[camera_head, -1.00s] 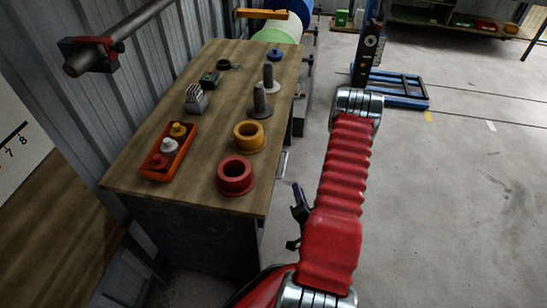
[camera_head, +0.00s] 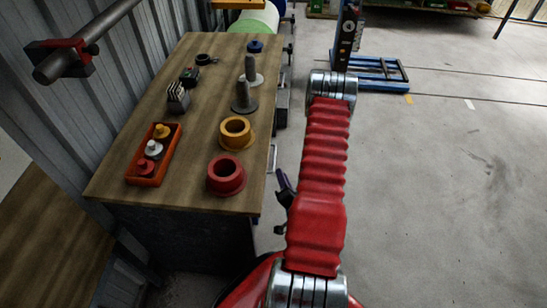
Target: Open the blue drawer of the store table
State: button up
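The store table is a wooden-topped bench (camera_head: 205,120) at the left, with a dark grey body (camera_head: 185,238). Its right side is seen edge-on, so no blue drawer front shows. A thin pale bar handle (camera_head: 272,158) sticks out from that side. My red-sleeved arm stands just right of the table. Dark parts of my gripper (camera_head: 282,208) show left of the sleeve, close to the table's right side below the bar handle. The sleeve hides the rest of it, and its opening is unclear. I cannot tell whether it touches the table.
On the top stand a red ring (camera_head: 226,177), a yellow ring (camera_head: 236,133), two grey posts and an orange tray (camera_head: 136,170) with small knobs. A grey block (camera_head: 282,105) juts from the right side farther back. A blue stand (camera_head: 378,75) is behind; the floor at right is clear.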

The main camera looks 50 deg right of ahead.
aim_at(274, 156)
jog(key=x, duration=1.2)
jog(key=shift+w+d, duration=0.25)
grip_shut()
jog(key=shift+a+f, duration=0.1)
